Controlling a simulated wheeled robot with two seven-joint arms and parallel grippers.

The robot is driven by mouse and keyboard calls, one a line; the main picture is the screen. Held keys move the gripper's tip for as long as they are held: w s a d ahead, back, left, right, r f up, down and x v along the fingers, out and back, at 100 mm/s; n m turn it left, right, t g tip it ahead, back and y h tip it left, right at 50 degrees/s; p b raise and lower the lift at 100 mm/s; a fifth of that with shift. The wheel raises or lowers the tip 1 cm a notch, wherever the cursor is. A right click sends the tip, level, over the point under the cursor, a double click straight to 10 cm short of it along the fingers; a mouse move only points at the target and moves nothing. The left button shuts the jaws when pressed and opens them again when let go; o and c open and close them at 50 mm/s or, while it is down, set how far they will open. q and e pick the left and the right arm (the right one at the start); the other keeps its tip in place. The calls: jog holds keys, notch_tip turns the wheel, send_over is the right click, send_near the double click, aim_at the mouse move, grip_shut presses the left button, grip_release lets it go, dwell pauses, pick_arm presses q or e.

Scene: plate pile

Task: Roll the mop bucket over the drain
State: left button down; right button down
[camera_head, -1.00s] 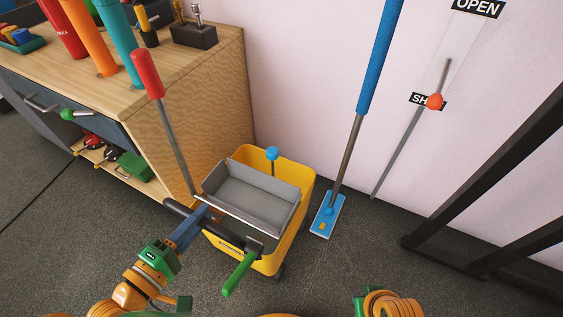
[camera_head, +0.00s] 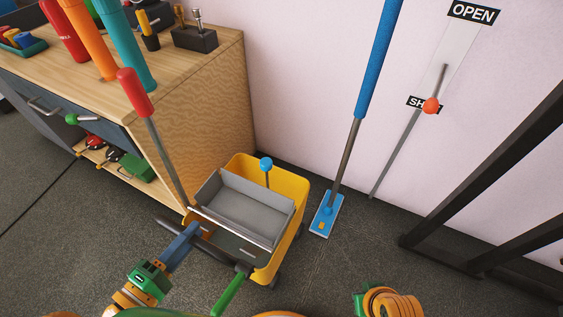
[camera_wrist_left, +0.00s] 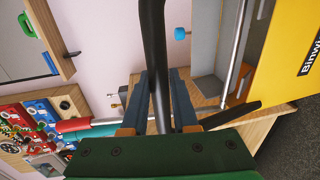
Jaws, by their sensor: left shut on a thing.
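The yellow mop bucket (camera_head: 295,222) stands on the dark floor beside the wooden cabinet, with a grey wringer tray (camera_head: 248,205) on top. A red-gripped lever (camera_head: 134,92) and a green grip (camera_head: 229,294) rise from it. My left gripper (camera_head: 190,233) is shut on the bucket's dark handle bar (camera_head: 212,250); in the left wrist view the bar (camera_wrist_left: 153,45) runs between its blue fingers (camera_wrist_left: 160,100). The bucket's yellow side also shows in the left wrist view (camera_wrist_left: 285,60). I see no drain.
The wooden cabinet (camera_head: 205,110) stands close on the bucket's left. A blue mop (camera_head: 325,212) leans by the wall to its right. A wall lever (camera_head: 431,106) and a dark metal frame (camera_head: 490,190) are farther right. Floor at lower left is clear.

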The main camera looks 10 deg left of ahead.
pick_arm(q)
jog(key=f+p+v, duration=0.1)
jog(key=p+v, duration=0.2)
jog(key=v, duration=0.4)
jog(key=shift+s+p, duration=0.2)
jog(key=shift+p, duration=0.1)
jog(key=shift+s+a+r, duration=0.1)
dwell(0.3)
jog(key=shift+p+v, duration=0.3)
jog(key=shift+v, duration=0.55)
jog(key=shift+f, duration=0.2)
jog(key=shift+s+a, duration=0.15)
jog(key=shift+s, duration=0.3)
